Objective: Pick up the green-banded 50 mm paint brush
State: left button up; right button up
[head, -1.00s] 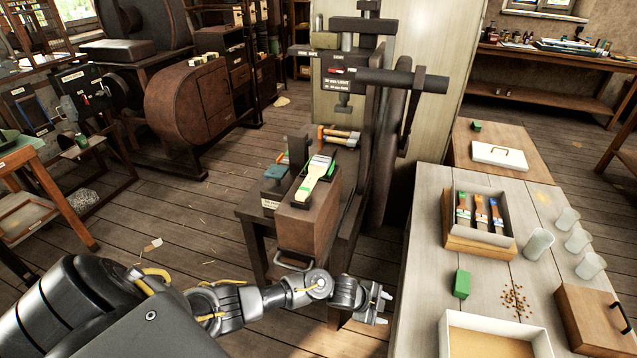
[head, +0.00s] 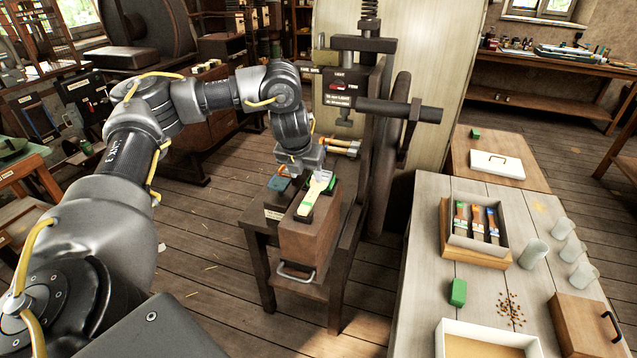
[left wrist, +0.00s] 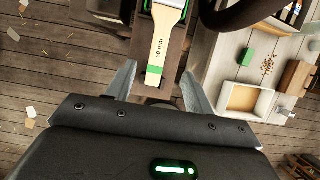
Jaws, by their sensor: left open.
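My right gripper is not in view.
The press (head: 345,85) with its handwheel stands right behind the brush. Other brushes (head: 345,147) lie beyond my gripper. On the right table (head: 420,240) are a tray of brushes (head: 505,250), a green block (head: 457,292), glass cups and a wooden box.

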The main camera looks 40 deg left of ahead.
pick_arm(q)
jog(key=b, duration=0.1)
send_over(311, 194)
jog(key=s+d, duration=0.1)
jog(key=s, duration=0.1)
notch_tip(311, 194, down, 5)
jog(key=shift+s+r, duration=0.15)
jog(key=shift+b+x, duration=0.75)
jog(key=shift+x, duration=2.15)
jog(key=shift+r, duration=0.1)
jog(key=shift+f, duration=0.25)
jog(key=shift+c, duration=0.2)
jog(key=c, duration=1.1)
